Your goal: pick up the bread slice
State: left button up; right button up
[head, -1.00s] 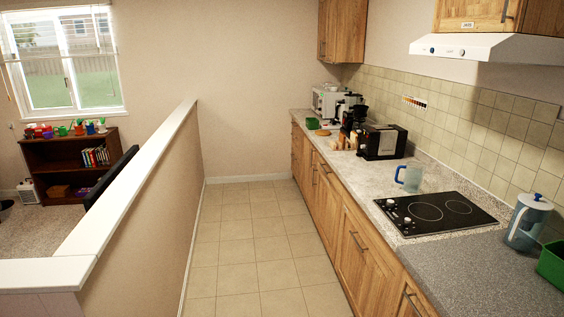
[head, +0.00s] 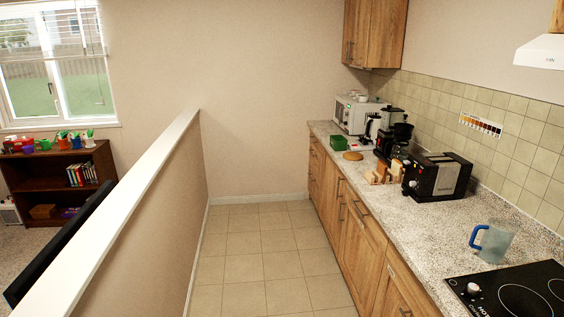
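Several small tan and brown pieces that look like bread slices (head: 382,171) stand on the right-hand counter in the head view, just left of the black and silver toaster (head: 437,177). They are small in the picture, and I cannot tell single slices apart clearly. Neither of my grippers is in view.
The counter (head: 425,223) also holds a round brown flat object (head: 352,156), a green box (head: 366,141), a coffee maker (head: 395,135), a white microwave (head: 352,113), a pitcher (head: 496,241) and a cooktop (head: 515,292). The tiled floor (head: 262,250) is clear between cabinets and half wall (head: 165,195).

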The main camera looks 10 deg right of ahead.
aim_at(397, 167)
jog(key=i+j+z, duration=0.1)
jog(key=i, duration=1.6)
